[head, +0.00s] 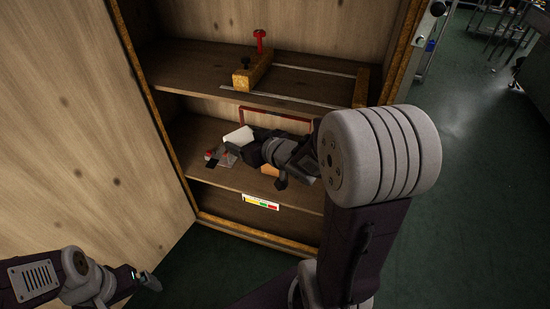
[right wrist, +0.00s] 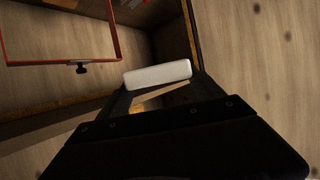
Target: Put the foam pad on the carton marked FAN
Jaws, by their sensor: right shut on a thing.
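A white foam pad (head: 240,138) is at the middle shelf of the wooden cabinet. My right gripper (head: 246,149) is shut on it. In the right wrist view the foam pad (right wrist: 158,75) lies across between the two fingertips (right wrist: 157,85). I cannot make out a carton marked FAN in either view. A small tan thing (head: 270,170) shows partly behind my right wrist; no marking on it can be read. My left gripper (head: 149,282) is low at the left, outside the cabinet, small and dark; its jaws cannot be made out.
A red frame (head: 277,110) stands at the back of the middle shelf. A small grey thing with red (head: 222,158) lies left of my right gripper. The open cabinet door (head: 85,110) bounds the left.

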